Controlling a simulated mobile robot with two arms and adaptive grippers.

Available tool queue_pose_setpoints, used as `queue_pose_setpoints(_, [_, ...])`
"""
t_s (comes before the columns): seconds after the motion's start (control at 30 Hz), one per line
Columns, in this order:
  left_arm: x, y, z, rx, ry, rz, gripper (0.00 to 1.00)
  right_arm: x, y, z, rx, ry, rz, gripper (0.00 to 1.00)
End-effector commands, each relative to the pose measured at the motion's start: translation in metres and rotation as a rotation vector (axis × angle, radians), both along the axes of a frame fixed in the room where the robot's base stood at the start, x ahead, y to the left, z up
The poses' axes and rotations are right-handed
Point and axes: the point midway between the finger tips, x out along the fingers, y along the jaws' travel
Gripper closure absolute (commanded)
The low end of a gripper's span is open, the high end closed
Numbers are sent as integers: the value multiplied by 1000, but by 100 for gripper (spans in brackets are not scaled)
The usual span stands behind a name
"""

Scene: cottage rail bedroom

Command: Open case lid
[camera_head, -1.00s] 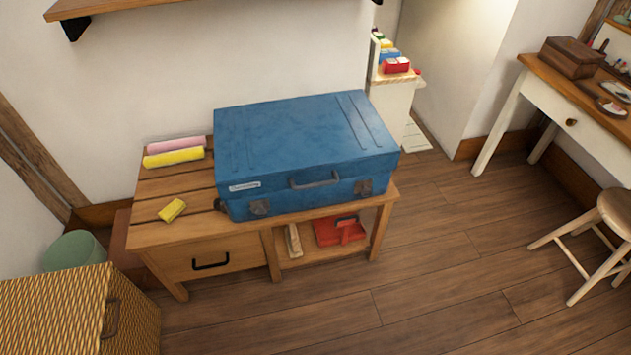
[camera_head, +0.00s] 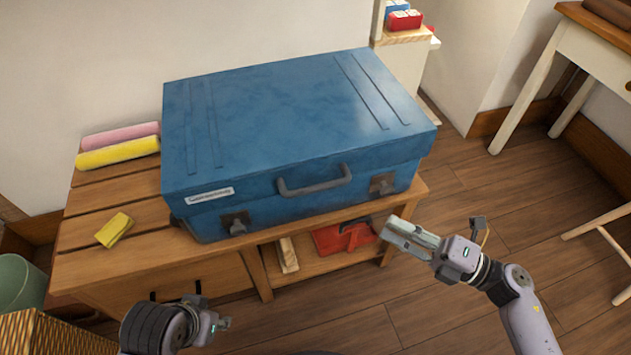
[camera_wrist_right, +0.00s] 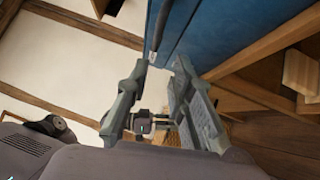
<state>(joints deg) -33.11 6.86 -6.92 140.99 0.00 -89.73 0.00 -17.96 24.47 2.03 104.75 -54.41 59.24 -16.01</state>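The blue case (camera_head: 290,115) lies flat on the wooden bench with its lid closed. Its front has a grey handle (camera_head: 315,182), a left latch (camera_head: 237,223) and a right latch (camera_head: 383,184). My right gripper (camera_head: 395,235) is in front of and below the right latch, apart from the case. In the right wrist view its fingers (camera_wrist_right: 162,68) are spread and empty, with the blue case (camera_wrist_right: 205,35) just beyond. My left gripper (camera_head: 222,323) is low in front of the bench drawer; its fingers are too small to read.
The bench (camera_head: 75,235) holds a yellow roll (camera_head: 118,153), a pink roll (camera_head: 120,135) and a yellow block (camera_head: 114,229). A red item (camera_head: 345,237) sits on its lower shelf.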

Motion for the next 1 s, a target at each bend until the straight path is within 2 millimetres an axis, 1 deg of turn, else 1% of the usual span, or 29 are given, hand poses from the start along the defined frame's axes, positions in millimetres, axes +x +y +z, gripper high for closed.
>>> queue_pose_setpoints(0.1, [-2,0,4,1,-2,0,65,-2,6,2,-15,-22,20,79])
queue_pose_setpoints(0.17, [-2,0,5,1,-2,0,65,0,11,4,-14,-22,21,79])
queue_pose_setpoints(0.27, [-2,0,5,1,-2,0,65,7,24,7,-12,-23,21,79])
queue_pose_setpoints(0.7, [-1,0,3,0,-3,0,65,50,109,20,-8,-21,17,79])
queue_pose_setpoints(0.9, [-1,0,2,0,-3,0,65,65,139,24,-9,-19,17,79])
queue_pose_setpoints(1.0, [-1,0,2,0,-3,0,65,70,149,24,-10,-18,15,79])
